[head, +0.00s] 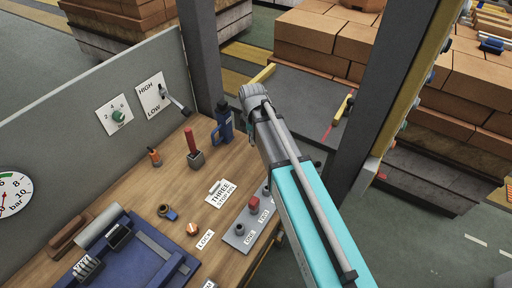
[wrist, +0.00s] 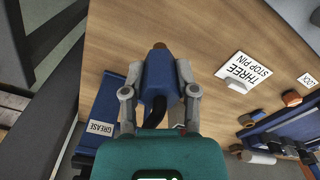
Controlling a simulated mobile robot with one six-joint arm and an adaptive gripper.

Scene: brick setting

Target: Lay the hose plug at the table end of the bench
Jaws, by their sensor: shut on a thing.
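My gripper (wrist: 160,72) is shut on the hose plug (wrist: 158,78) in the wrist view. The plug has a blue body, a brass-brown tip and a black hose-like tail running back toward the gripper. It is held over the wooden bench (wrist: 210,30). Whether it touches the wood cannot be told. In the head view my arm's end is at the upper right corner of the bench (head: 125,183), and the fingers are largely hidden by my wrist. A blue item (head: 223,122) shows just left of my wrist there; I cannot tell if it is the plug.
A "GREASE" labelled blue item (wrist: 97,118) lies left of my gripper. A red-handled pin (head: 190,138) stands near a "THREE STOP PIN" card (head: 221,192). A grey button plate (head: 240,236) and a blue fixture (head: 150,258) occupy the near bench. A dark post (head: 202,55) rises close by.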

